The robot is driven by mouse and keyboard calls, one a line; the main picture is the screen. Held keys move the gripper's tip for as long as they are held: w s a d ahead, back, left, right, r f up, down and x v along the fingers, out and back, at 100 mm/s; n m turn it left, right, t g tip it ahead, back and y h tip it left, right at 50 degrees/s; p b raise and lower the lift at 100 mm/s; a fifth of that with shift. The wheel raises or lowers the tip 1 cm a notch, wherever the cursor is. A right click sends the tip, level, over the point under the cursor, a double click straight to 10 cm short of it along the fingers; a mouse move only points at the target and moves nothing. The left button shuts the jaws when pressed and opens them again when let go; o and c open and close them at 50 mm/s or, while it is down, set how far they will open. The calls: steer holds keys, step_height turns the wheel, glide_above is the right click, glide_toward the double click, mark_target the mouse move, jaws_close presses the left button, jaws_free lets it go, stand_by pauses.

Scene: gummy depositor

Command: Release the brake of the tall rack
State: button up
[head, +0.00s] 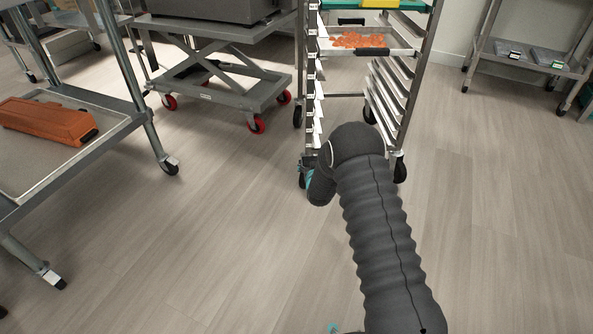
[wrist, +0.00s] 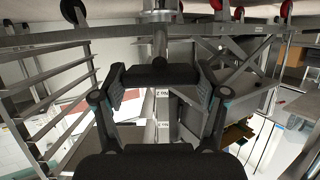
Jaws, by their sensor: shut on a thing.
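The tall rack (head: 311,90) stands upright at the top centre of the head view, on black casters. It also shows upside down in the wrist view, with its rails (wrist: 28,135) on the left. My gripper (head: 307,169) is low at the rack's near left caster, largely hidden by my own dark arm. In the wrist view my gripper (wrist: 160,74) reaches to the foot of the rack's post, its jaws shut on a part there. I take this part to be the caster brake; its pedal and whether it is pressed down are not clear.
A grey lift cart (head: 225,92) with red casters stands left of the rack. A steel table (head: 60,165) with an orange case (head: 45,120) is at the left. The rack holds a tray (head: 338,48) of orange pieces. Floor is clear at the right.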

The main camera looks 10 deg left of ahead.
steer(key=shift+w+r, duration=0.25)
steer(key=shift+r, duration=0.3)
steer(key=o, duration=1.7)
steer(key=shift+r, duration=0.1)
steer(key=shift+s+f, duration=0.1)
steer(key=shift+f, duration=0.15)
steer(key=shift+s, duration=0.15)
steer(key=v, duration=1.1)
steer(key=shift+s+r, duration=0.1)
steer(key=shift+s, duration=0.3)
